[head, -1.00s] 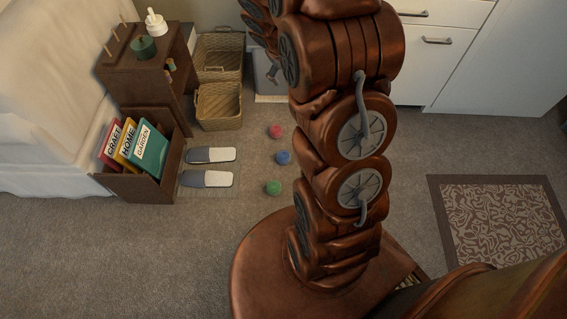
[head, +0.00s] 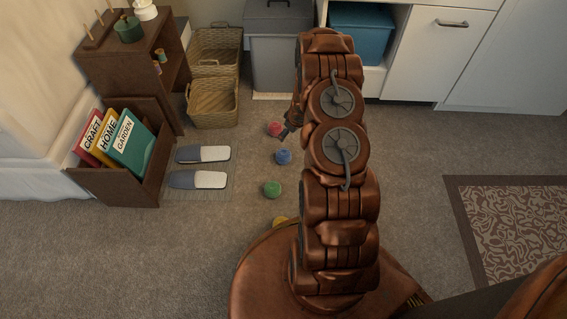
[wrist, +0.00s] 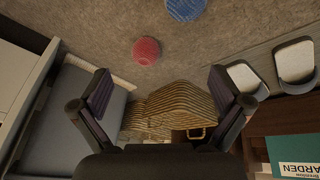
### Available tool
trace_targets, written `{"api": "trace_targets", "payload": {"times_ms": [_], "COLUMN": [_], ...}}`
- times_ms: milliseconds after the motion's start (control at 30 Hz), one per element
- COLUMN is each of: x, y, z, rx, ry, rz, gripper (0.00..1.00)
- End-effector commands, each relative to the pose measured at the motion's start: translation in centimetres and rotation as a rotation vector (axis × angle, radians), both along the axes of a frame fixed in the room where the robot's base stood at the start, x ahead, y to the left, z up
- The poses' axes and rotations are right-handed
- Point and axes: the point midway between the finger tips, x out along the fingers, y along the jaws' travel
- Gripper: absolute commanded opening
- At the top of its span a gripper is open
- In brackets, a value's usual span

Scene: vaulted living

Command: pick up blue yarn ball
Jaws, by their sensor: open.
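The blue yarn ball (head: 283,157) lies on the carpet in the head view, between the red yarn ball (head: 275,129) and the green yarn ball (head: 272,189). In the wrist view the blue ball (wrist: 186,8) is cut by the top edge, with the red ball (wrist: 147,51) below and left of it. My gripper (wrist: 166,88) is open and empty, its two fingers spread wide over the floor. In the head view my gripper is mostly hidden by my arm, with one part showing near the red ball.
A yellow ball (head: 280,221) lies by my base. Slippers (head: 198,179) on a mat, a book box (head: 119,187), wicker baskets (head: 213,101) and a grey bin (head: 279,62) stand around the balls. A patterned rug (head: 515,225) lies right; carpet between is clear.

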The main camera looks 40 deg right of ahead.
Motion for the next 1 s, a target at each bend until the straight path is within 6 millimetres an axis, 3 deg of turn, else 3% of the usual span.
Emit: {"api": "trace_targets", "payload": {"times_ms": [33,200,467,1000], "x": [-0.6,-1.6,-1.8,0.6], "y": [0.3,1.3,2.1,2.4], "z": [-3.3,-8.1,-10.7,-15.8], "rx": [0.027,0.094,0.129,0.126], "ry": [0.002,-0.007,-0.014,-0.014], "rz": [0.007,0.034,0.05,0.051], "gripper": [1.0,1.0,1.0,1.0]}}
